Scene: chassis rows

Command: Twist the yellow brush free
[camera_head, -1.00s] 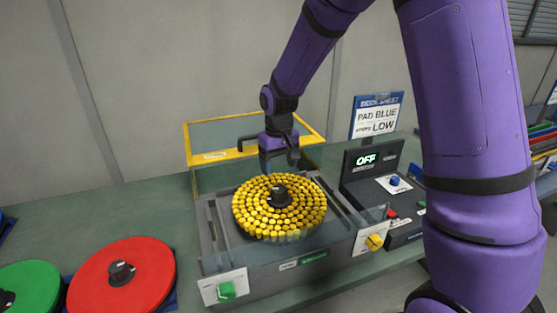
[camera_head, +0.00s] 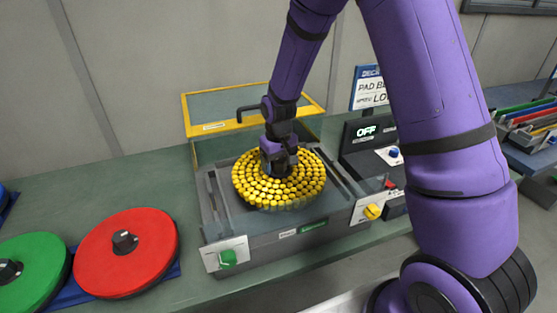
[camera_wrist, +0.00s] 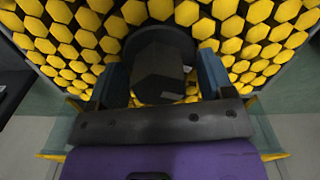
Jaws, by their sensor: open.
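The yellow brush (camera_head: 250,190) is a round disc of packed yellow tufts, lying in the bed of the machine (camera_head: 265,242). It also fills the upper part of the wrist view (camera_wrist: 235,38). My gripper (camera_head: 277,168) is at the centre of the brush, pointing down. In the wrist view its open fingers (camera_wrist: 158,82) stand on either side of the dark central knob (camera_wrist: 158,72). I cannot tell whether the fingers touch the knob. In the head view my gripper hides the knob.
The machine's yellow-framed lid (camera_head: 313,101) stands open behind the brush. A green knob (camera_head: 228,257) and a yellow knob (camera_head: 373,211) are on its front. A display (camera_head: 369,131) reads OFF. A red disc (camera_head: 150,240) and a green disc (camera_head: 38,262) lie at left.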

